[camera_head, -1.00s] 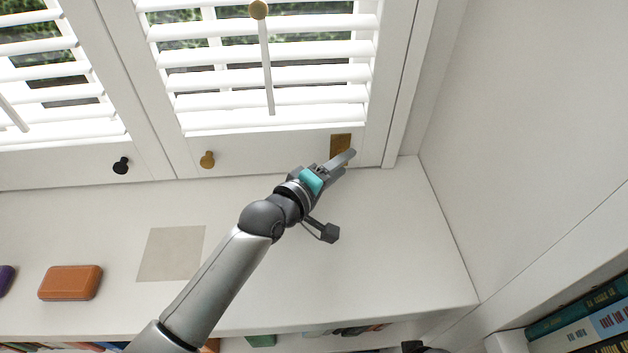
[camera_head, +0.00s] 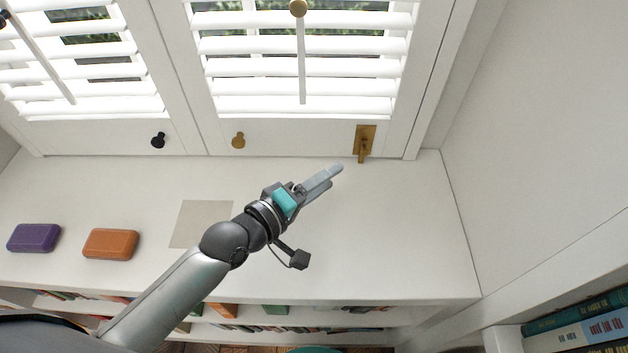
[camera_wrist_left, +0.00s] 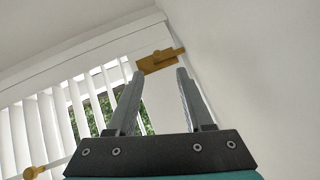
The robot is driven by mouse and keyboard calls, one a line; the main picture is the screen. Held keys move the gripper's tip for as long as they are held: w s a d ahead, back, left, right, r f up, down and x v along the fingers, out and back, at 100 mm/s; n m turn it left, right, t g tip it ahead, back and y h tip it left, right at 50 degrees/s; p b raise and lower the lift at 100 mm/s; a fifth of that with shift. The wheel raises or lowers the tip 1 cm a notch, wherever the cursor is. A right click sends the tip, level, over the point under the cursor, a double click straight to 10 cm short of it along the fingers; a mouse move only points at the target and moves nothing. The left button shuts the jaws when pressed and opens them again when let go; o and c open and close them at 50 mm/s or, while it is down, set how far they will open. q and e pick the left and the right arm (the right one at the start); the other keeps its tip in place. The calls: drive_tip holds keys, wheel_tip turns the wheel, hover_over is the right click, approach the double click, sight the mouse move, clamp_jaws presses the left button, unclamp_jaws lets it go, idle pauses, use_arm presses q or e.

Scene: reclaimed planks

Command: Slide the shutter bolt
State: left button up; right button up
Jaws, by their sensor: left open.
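The brass shutter bolt (camera_head: 365,139) is a plate with a rod and small knob, mounted low on the right shutter panel. Its rod hangs down to about where the panel meets the white sill. My left gripper (camera_head: 335,174) is over the sill, just below and left of the bolt, apart from it. In the left wrist view the bolt (camera_wrist_left: 160,61) shows beyond the fingertips, and the left gripper (camera_wrist_left: 160,73) is open and empty, its fingers spread. Whether the rod's end enters the sill cannot be told. My right gripper is not in view.
A brass knob (camera_head: 238,141) and a black knob (camera_head: 158,140) stick out from the shutters. A purple case (camera_head: 34,238), an orange case (camera_head: 110,244) and a beige square (camera_head: 196,224) lie on the sill. A wall closes the right side. The sill's right part is clear.

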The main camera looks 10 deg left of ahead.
use_arm(q)
drive_tip(key=shift+p+v, duration=0.3)
drive_tip(key=shift+v, duration=1.15)
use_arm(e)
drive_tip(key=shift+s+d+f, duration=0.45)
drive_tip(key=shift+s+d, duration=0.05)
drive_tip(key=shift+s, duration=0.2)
